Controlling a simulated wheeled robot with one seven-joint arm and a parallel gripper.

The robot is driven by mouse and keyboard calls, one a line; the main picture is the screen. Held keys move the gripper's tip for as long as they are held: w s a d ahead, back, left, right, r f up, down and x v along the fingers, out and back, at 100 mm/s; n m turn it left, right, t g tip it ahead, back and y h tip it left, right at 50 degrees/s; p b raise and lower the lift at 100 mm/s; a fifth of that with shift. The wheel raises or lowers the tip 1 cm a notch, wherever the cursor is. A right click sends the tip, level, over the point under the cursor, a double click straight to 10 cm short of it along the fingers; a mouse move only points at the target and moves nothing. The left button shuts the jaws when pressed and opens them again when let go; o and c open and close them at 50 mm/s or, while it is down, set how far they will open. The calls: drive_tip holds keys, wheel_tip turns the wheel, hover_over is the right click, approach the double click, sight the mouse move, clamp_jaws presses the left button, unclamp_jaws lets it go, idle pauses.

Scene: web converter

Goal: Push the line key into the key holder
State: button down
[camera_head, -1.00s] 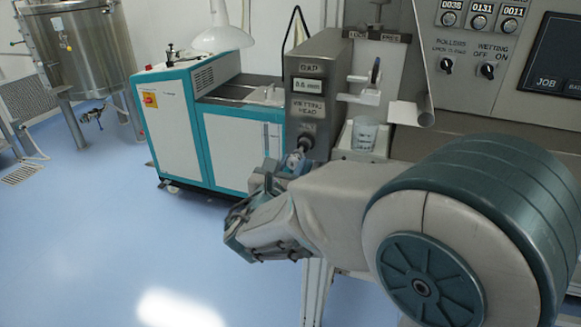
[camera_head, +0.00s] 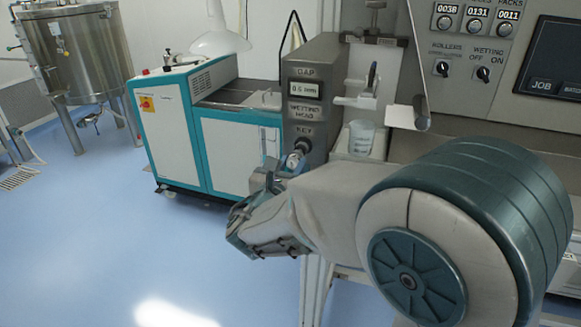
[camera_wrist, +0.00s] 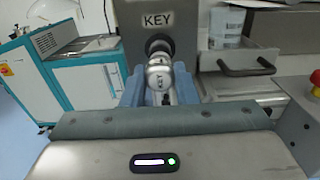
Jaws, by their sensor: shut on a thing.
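The key holder (camera_wrist: 158,46) is a dark round socket under a KEY label, directly beyond the key. The key's far end is at the socket; how deep it sits I cannot tell. In the head view, my gripper (camera_head: 281,172) is at the lower front of the grey wetting head box (camera_head: 309,75), with the key (camera_head: 294,160) partly hidden.
A white and teal cabinet (camera_head: 175,125) stands left of the box. A dark handle (camera_wrist: 247,66) and a red button (camera_wrist: 315,80) are at the right.

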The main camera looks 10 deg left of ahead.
drive_tip(key=shift+w, duration=0.6)
drive_tip(key=c, duration=1.1)
unclamp_jaws()
drive_tip(key=shift+o, duration=0.2)
drive_tip(key=s+a, duration=0.1)
drive_tip(key=s, duration=1.2)
drive_tip(key=shift+s, duration=0.4)
